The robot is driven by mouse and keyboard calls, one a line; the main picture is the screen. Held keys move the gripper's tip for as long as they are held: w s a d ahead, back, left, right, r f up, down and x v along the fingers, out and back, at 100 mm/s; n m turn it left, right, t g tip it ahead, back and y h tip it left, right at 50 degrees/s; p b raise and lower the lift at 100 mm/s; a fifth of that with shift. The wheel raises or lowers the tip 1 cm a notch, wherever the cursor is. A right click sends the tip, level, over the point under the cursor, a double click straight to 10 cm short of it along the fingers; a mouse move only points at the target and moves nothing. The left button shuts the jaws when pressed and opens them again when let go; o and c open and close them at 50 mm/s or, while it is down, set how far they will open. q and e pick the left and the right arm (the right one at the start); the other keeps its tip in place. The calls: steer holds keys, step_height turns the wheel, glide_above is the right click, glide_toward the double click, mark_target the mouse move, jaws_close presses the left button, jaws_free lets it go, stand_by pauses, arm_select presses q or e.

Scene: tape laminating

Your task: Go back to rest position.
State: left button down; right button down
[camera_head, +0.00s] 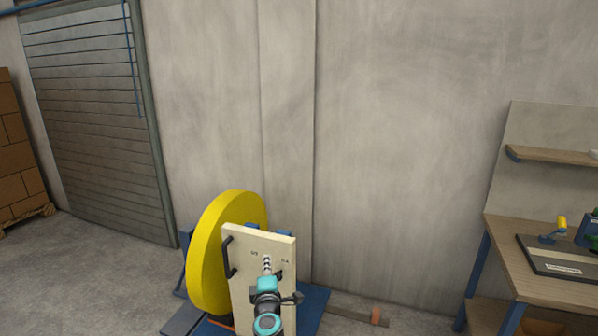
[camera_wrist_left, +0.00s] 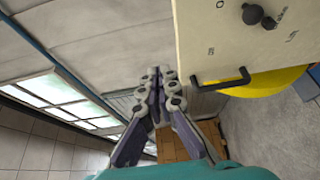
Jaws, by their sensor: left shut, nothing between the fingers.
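My left gripper (camera_head: 267,262) is in front of the cream panel (camera_head: 245,240) of the tape machine in the head view. Its fingers are together and empty. In the left wrist view the same gripper (camera_wrist_left: 160,78) has its fingertips close together, with nothing between them. The cream panel (camera_wrist_left: 225,35) is to the right of the fingers there, with a black handle (camera_wrist_left: 220,81) and a dark knob (camera_wrist_left: 258,16). The fingers look apart from the handle. My right gripper is in neither view.
A large yellow disc (camera_head: 212,255) stands behind the panel on a blue base (camera_head: 313,305). A workbench (camera_head: 545,281) with a dark board (camera_head: 560,256) stands at the right. Stacked boxes (camera_head: 15,160) are at the far left. Open floor (camera_head: 95,275) lies left of the machine.

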arm_select(q)
steer(key=s+d+r+m+h, duration=0.2)
steer(key=s+r+m+h, duration=0.3)
steer(key=r, duration=0.3)
steer(key=s+d+m+g+h, duration=0.2)
steer(key=s+m+g, duration=0.1)
steer(key=s+m, duration=0.65)
steer(key=s+a+f+m+g+y, duration=0.1)
steer(key=s+a+f, duration=0.3)
steer(key=s, duration=0.4)
steer(key=s+a+f+m+g+y, duration=0.2)
steer(key=s+a+f+g, duration=0.2)
steer(key=s, duration=0.4)
steer(key=s+a+f+m+g+y, duration=0.1)
steer(key=s+a+f+m+g, duration=0.1)
steer(key=s+f, duration=0.3)
steer(key=s+a, duration=0.1)
steer(key=s, duration=0.2)
steer(key=shift+a+f+y, duration=0.15)
steer(key=shift+a+y, duration=0.25)
